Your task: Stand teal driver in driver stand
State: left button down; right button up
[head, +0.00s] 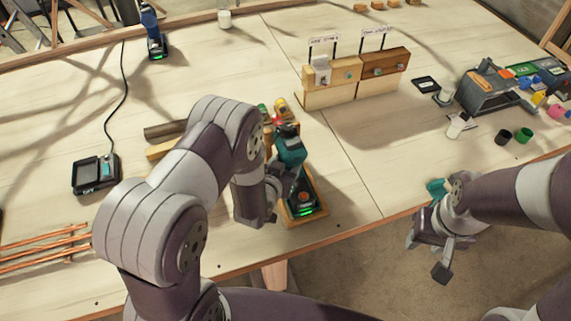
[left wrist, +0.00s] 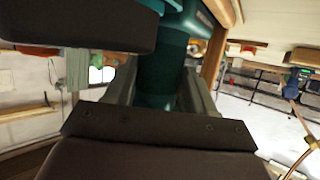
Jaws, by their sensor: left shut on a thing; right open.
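The teal driver (head: 291,148) is upright, with its dark battery foot and green light low down at the wooden driver stand (head: 319,188). I cannot tell whether the foot rests on the stand's floor or hangs just above it. My left gripper (head: 272,195) is shut on the driver's handle from the left; my arm hides part of both. In the left wrist view the teal handle (left wrist: 163,75) sits between the dark jaws. My right gripper (head: 441,252) is open and empty, off the table's front edge.
A blue driver (head: 153,38) stands at the back left. A black scale-like tray (head: 95,173) and copper rods (head: 40,247) lie at left. Wooden blocks with labels (head: 356,75) stand behind, a grey toolbox (head: 489,88) at right. The table right of the stand is clear.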

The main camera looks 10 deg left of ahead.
dwell(0.3)
pick_arm(q)
jog(key=shift+c, duration=1.5)
grip_release()
jog(key=shift+s+f, duration=0.1)
jog(key=shift+f, duration=0.05)
jog(key=s+a+r+g, duration=0.1)
jog(key=s+r+g, duration=0.2)
jog(key=s, duration=0.3)
jog(key=s+a+r+g+y, duration=0.1)
jog(key=s+a+r+g, duration=0.1)
jog(key=s+r+g, duration=0.2)
jog(key=s+a+r+n+g+b, duration=0.1)
jog(key=s+r+g, duration=0.2)
jog(key=s, duration=0.6)
jog(key=shift+a+r+g+y, duration=0.15)
jog(key=shift+r+g+y, duration=0.2)
jog(key=shift+g, duration=0.65)
